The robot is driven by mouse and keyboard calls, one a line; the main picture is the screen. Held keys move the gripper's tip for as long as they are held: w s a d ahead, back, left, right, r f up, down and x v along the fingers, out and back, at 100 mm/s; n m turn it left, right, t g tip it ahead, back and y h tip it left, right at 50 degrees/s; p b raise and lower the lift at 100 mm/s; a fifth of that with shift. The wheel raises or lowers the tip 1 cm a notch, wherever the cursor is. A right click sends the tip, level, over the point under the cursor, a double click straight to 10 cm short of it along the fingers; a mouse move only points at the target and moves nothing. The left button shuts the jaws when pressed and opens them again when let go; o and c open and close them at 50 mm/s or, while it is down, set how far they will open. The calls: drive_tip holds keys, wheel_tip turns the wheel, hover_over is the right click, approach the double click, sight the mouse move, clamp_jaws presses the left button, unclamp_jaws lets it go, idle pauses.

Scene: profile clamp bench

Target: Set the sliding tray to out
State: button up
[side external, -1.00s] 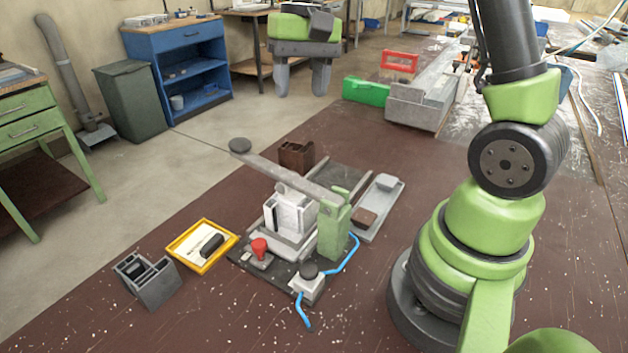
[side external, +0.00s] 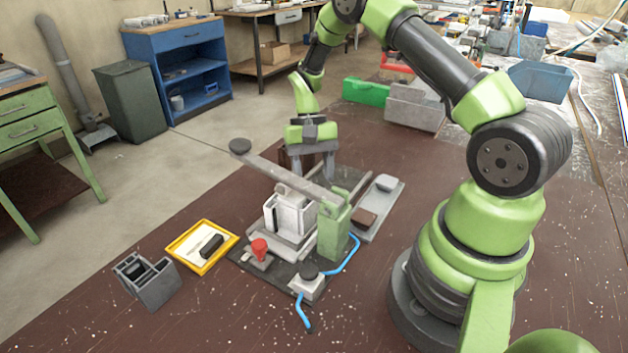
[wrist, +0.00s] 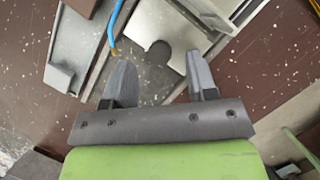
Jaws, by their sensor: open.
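The sliding tray appears to be the light grey plate (side external: 287,248) under a white block (side external: 292,212), on the dark base plate of the clamp fixture. In the wrist view its light grey end (wrist: 150,22) has a rounded notch. My gripper (side external: 317,172) points down at the far end of the fixture, behind the white block, with its fingers apart. In the wrist view the open fingers (wrist: 160,62) are empty and lie either side of the notch in the picture. I cannot tell whether they touch anything.
The lever arm (side external: 285,172) with a dark knob extends from a green post (side external: 334,232) above the white block. A grey tray (side external: 372,222) lies right; a yellow tray (side external: 180,262) and grey bin (side external: 155,290) lie left.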

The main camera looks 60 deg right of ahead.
drive_tip(key=shift+x, duration=1.1)
drive_tip(key=shift+c, duration=0.4)
clamp_jaws()
hover_over(344, 170)
drive_tip(key=shift+o, duration=0.4)
unclamp_jaws()
drive_tip(key=shift+a, duration=0.1)
drive_tip(key=v, duration=0.7)
drive_tip(key=shift+r, duration=0.35)
